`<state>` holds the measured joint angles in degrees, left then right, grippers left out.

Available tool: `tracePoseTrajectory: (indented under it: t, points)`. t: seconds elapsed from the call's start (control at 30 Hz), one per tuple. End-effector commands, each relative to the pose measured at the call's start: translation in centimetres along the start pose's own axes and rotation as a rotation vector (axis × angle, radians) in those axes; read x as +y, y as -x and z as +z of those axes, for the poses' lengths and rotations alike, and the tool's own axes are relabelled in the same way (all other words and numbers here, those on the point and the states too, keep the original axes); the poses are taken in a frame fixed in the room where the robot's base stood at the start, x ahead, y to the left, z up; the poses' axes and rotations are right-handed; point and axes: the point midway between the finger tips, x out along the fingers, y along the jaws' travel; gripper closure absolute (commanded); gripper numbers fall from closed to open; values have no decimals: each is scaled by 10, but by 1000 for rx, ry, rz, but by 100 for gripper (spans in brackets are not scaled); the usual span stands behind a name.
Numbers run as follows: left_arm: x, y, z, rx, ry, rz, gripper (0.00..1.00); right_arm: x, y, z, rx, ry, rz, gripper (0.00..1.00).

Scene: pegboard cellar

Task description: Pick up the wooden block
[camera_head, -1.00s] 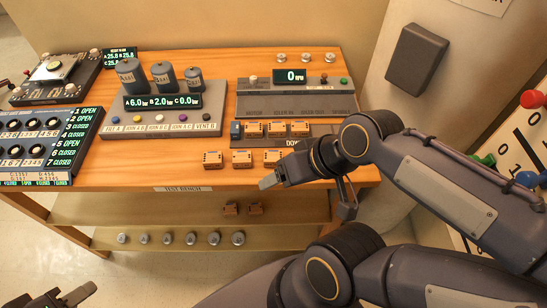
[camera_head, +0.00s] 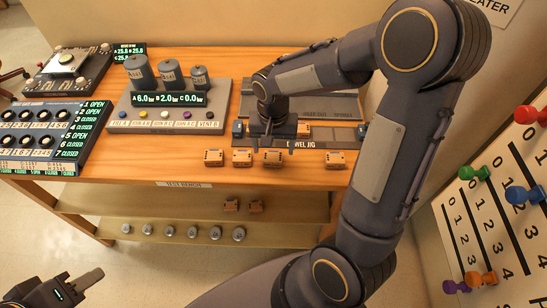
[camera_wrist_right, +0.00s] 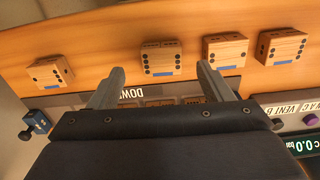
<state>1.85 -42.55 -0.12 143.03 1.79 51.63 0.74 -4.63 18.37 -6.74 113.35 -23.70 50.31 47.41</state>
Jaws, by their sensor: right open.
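Several wooden blocks stand in a row along the front of the bench: a left one (camera_head: 214,157), a second (camera_head: 242,157), a third (camera_head: 273,158) and one apart at the right (camera_head: 336,159). The task does not say which one is meant. My right gripper (camera_head: 268,143) is over the dowel jig, just behind the third block. In the right wrist view my right gripper (camera_wrist_right: 160,78) is open and empty, with the third block (camera_wrist_right: 162,59) just beyond and between its fingertips. My left gripper (camera_head: 78,286) is low at the left, away from the bench; its opening is unclear.
The dowel jig (camera_head: 300,143) lies behind the row, partly hidden by my right arm, with more blocks in it. A console with three cylinders (camera_head: 170,115) stands left of it.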

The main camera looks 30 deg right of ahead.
Motion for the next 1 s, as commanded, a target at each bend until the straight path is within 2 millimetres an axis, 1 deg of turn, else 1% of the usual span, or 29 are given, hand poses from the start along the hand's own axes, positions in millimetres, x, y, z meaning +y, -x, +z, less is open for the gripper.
tracePoseTrajectory:
  t: [0.2,0.3,0.4,0.6,0.9,0.97,1.0]
  points:
    - [2,6,-3,0,0,0,64,-1,-32,0,-5,1,3,27]
    - [2,6,-3,0,0,0,64,-2,-44,0,-3,0,1,27]
    - [3,6,-3,0,0,0,64,-2,-48,-1,-1,1,-1,27]
    - [2,6,-3,0,0,0,64,-2,-49,-1,0,1,-2,27]
    - [2,6,-3,0,0,0,64,-2,-48,-1,0,1,-2,67]
    - [2,6,-3,0,0,0,64,-2,-48,-1,0,1,-2,74]
    - [2,6,-3,0,0,0,64,-2,-48,-1,0,1,-2,75]
